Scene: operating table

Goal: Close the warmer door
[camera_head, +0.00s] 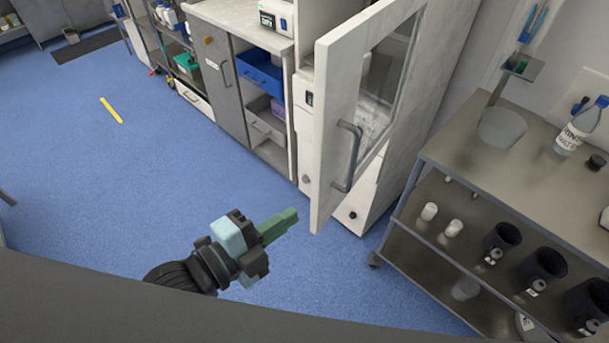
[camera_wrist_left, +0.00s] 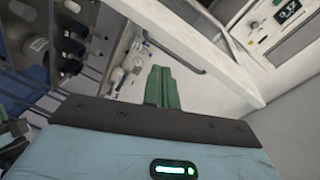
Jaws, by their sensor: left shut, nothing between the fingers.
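The warmer door (camera_head: 333,125) is a white panel with a glass window, standing open from the tall white warmer cabinet (camera_head: 425,110). Its grey bar handle (camera_head: 350,157) is on the door's face. My left gripper (camera_head: 284,222) has green fingers and is shut and empty, left of and below the door's lower edge, apart from it in the head view. In the left wrist view the shut green fingers (camera_wrist_left: 162,88) point toward a white panel with a bar handle (camera_wrist_left: 174,57).
A steel shelf cart (camera_head: 540,180) with a bottle (camera_head: 582,126), a bowl (camera_head: 502,127) and several dark cups stands to the right.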

